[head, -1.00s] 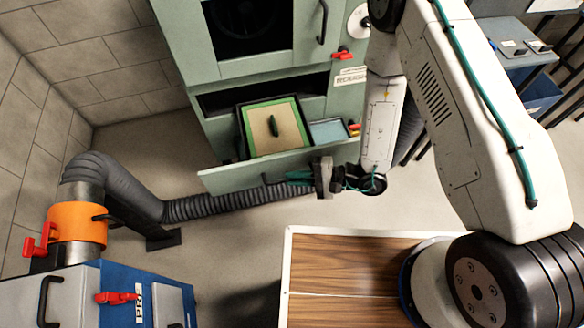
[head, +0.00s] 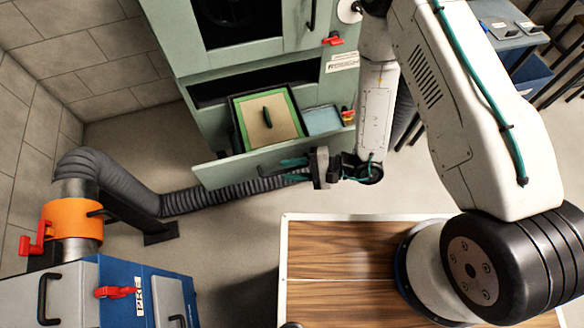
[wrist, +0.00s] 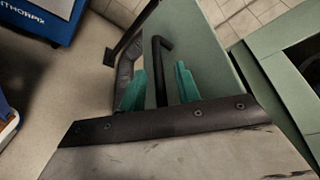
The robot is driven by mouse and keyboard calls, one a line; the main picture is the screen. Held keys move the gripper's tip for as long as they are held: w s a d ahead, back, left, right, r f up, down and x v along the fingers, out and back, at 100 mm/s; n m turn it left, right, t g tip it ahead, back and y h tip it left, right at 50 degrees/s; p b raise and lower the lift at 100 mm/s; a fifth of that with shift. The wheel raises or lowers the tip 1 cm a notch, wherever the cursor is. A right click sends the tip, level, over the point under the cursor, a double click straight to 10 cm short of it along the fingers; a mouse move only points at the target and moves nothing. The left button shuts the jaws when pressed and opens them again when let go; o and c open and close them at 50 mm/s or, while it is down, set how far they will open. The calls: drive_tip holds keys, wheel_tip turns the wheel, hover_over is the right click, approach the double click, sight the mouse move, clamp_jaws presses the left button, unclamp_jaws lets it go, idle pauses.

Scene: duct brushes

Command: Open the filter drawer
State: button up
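The filter drawer (head: 235,170) is pulled out of the green cabinet (head: 190,60). Inside it lies a tan filter panel (head: 257,135) with a green frame and a dark grip, beside a light blue compartment (head: 322,120). My gripper (head: 289,167) is at the outer side of the drawer front. In the wrist view, the black drawer handle (wrist: 160,60) stands between the teal fingers of my gripper (wrist: 160,88). The fingers are apart, with gaps seen beside the bar. The contact at the handle's lower part is hidden.
A blue and grey unit (head: 120,285) with red latches stands at lower left. Pale floor lies between it and the cabinet.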

drive_tip(key=v, duration=0.7)
drive_tip(key=shift+d, duration=0.35)
drive_tip(key=s+d+r+n+h, duration=0.2)
drive_tip(key=d+r+h, duration=0.3)
drive_tip(key=r, duration=0.9)
drive_tip(key=s+d+r+n+h, duration=0.2)
drive_tip(key=s+d+r+h, duration=0.2)
drive_tip(key=d+r, duration=0.4)
drive_tip(key=s+d+r+n+h, duration=0.2)
drive_tip(key=d+r+h, duration=0.4)
drive_tip(key=r, duration=1.4)
drive_tip(key=shift+s+d+r+n+t, duration=0.3)
drive_tip(key=shift+s+d+n+t, duration=0.1)
drive_tip(key=shift+s, duration=0.5)
